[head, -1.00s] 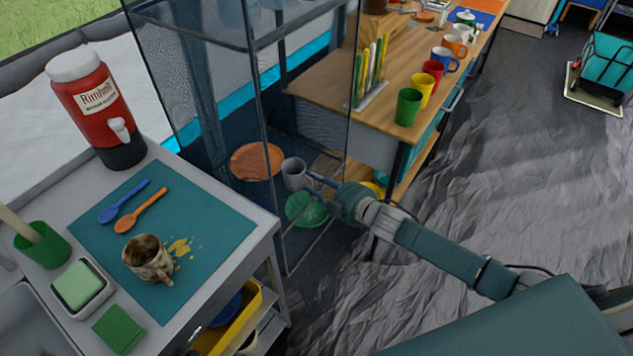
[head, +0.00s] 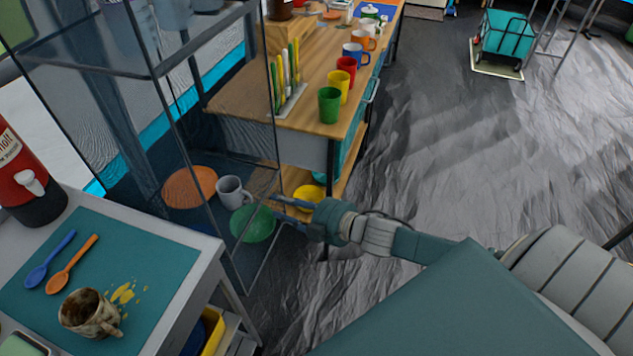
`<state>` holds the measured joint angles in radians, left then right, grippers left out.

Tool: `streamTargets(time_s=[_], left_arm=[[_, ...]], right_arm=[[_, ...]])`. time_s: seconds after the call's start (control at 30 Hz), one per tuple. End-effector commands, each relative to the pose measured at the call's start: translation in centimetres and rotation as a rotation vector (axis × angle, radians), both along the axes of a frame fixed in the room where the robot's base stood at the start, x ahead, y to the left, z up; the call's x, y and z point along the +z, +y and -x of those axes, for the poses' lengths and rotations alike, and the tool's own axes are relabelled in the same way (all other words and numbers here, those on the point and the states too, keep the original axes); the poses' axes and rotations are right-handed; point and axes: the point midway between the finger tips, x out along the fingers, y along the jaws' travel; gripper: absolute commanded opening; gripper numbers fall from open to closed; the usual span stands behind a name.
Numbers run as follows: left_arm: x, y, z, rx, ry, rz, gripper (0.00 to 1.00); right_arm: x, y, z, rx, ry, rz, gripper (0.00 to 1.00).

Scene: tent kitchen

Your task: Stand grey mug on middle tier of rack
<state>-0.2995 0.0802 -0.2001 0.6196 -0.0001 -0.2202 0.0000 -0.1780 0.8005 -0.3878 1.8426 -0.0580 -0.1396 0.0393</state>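The grey mug (head: 229,191) stands upright inside the dark-framed rack (head: 175,115), between an orange plate (head: 190,187) and a green bowl (head: 252,224). It appears to rest on a shelf below the upper one; I cannot tell for certain which tier this is. My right gripper (head: 273,206) is at the rack's right side, just right of the mug. Its two fingers are apart with nothing between them, and a gap shows between them and the mug. My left gripper is out of view.
A counter with a teal mat (head: 160,255), a dirty mug (head: 88,314) and two spoons is at lower left. A wooden table (head: 245,95) with several coloured cups stands behind the rack. A yellow bowl (head: 308,196) is beyond my gripper.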

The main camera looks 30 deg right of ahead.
Motion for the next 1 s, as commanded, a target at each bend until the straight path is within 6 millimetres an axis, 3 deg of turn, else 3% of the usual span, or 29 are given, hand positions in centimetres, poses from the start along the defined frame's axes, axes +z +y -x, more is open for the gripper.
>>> streamTargets(time_s=[0.23,0.33,0.37,0.47,0.53,0.67,0.7,0.77,0.8,0.9,1.0], left_arm=[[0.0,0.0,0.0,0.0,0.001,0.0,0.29],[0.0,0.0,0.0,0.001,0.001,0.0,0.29],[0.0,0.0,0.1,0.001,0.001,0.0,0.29],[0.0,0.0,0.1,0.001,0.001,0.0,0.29],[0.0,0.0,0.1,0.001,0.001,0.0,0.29],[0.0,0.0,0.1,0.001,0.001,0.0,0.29],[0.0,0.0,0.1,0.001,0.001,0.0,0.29],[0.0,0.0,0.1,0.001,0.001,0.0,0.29],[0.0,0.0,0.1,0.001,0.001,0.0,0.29],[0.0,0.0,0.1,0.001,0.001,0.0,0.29],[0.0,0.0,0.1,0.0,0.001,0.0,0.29]], right_arm=[[0.0,-0.1,0.1,-0.001,0.0,0.0,0.29],[-1.8,-1.1,0.1,-0.033,0.028,-0.001,0.29],[-2.9,-1.7,0.2,-0.053,0.046,-0.004,0.29],[-9.0,-4.5,1.2,-0.156,0.144,-0.015,0.29],[-15.0,-6.8,3.2,-0.249,0.244,-0.025,0.29],[-26.1,-9.2,9.9,-0.412,0.454,-0.047,0.29],[-29.3,-9.4,12.6,-0.456,0.52,-0.054,0.29],[-33.6,-9.2,17.0,-0.516,0.621,-0.063,0.29],[-36.2,-8.7,20.2,-0.552,0.689,-0.07,0.29],[-41.5,-6.7,28.3,-0.627,0.851,-0.083,0.29],[-44.8,-4.1,35.5,-0.679,0.989,-0.091,0.29]])
